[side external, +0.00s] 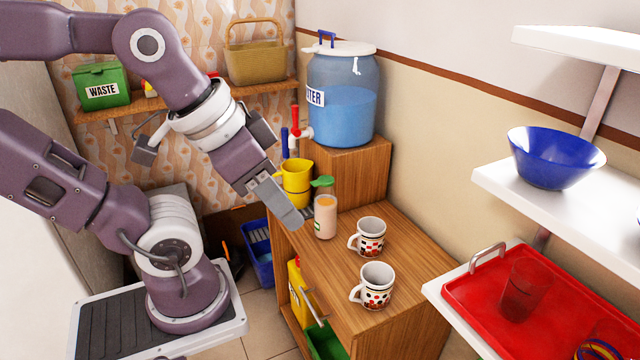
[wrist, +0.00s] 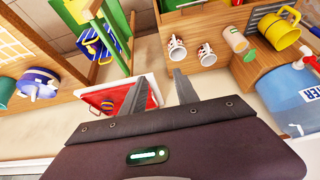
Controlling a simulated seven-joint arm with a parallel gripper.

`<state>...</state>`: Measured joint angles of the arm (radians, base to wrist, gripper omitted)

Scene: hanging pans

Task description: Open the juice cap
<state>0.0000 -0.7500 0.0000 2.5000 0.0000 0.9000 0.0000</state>
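The juice bottle (side external: 325,217), clear with peach-coloured juice, stands upright on the wooden counter in the side view. Its green cap (side external: 322,182) is at the top; I cannot tell whether it is loose. In the wrist view the bottle (wrist: 235,39) is at the upper right, with a bit of the green cap (wrist: 250,56) at its end. My gripper (side external: 284,203) points down just left of the bottle in the side view. In the wrist view my gripper (wrist: 161,76) has its fingers apart with nothing held between them, and the bottle is well off to their right.
Two patterned mugs (side external: 371,237) (side external: 376,286) stand right of the bottle. A yellow cup (side external: 296,182) is behind it, by the blue water dispenser (side external: 343,98) on its wooden box. A red tray (side external: 500,300) and blue bowl (side external: 555,156) are on white shelves at right.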

